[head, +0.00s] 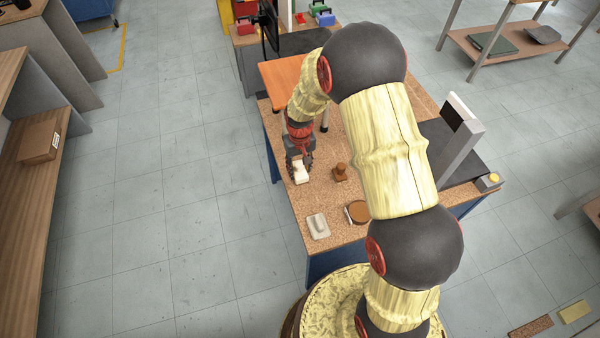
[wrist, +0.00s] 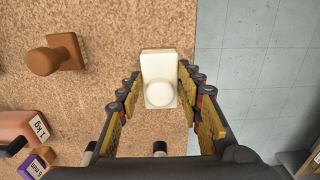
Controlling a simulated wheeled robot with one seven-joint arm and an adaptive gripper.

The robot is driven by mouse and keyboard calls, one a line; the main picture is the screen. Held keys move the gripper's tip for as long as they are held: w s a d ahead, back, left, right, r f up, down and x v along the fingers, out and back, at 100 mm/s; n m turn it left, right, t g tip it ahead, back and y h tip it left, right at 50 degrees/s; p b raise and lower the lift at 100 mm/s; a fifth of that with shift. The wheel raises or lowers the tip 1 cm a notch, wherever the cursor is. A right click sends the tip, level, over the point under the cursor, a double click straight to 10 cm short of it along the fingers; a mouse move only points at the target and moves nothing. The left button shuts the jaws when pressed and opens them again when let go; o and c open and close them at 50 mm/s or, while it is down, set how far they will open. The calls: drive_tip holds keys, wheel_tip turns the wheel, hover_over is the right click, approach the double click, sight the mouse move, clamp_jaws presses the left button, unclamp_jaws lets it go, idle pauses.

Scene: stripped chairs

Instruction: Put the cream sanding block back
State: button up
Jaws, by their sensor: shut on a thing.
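The cream sanding block (wrist: 157,66), an oblong body with a round knob, sits between the fingers of my gripper (wrist: 160,92) in the wrist view. My gripper is shut on it. In the head view my gripper (head: 299,163) is near the left edge of the cork-topped bench, and the cream block (head: 301,173) shows at its tips. I cannot tell whether the block touches the bench top.
A brown knobbed block (head: 340,172) stands just right of my gripper. A pale grey block (head: 318,226) and a round brown piece (head: 359,212) lie nearer the front. The wrist view shows a 1 kg weight (wrist: 24,128). Open floor lies beyond the bench edge.

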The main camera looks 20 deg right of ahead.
drive_tip(key=shift+f, duration=1.1)
drive_tip(key=shift+f+b, duration=0.15)
drive_tip(key=shift+b, duration=0.2)
drive_tip(key=o, duration=1.1)
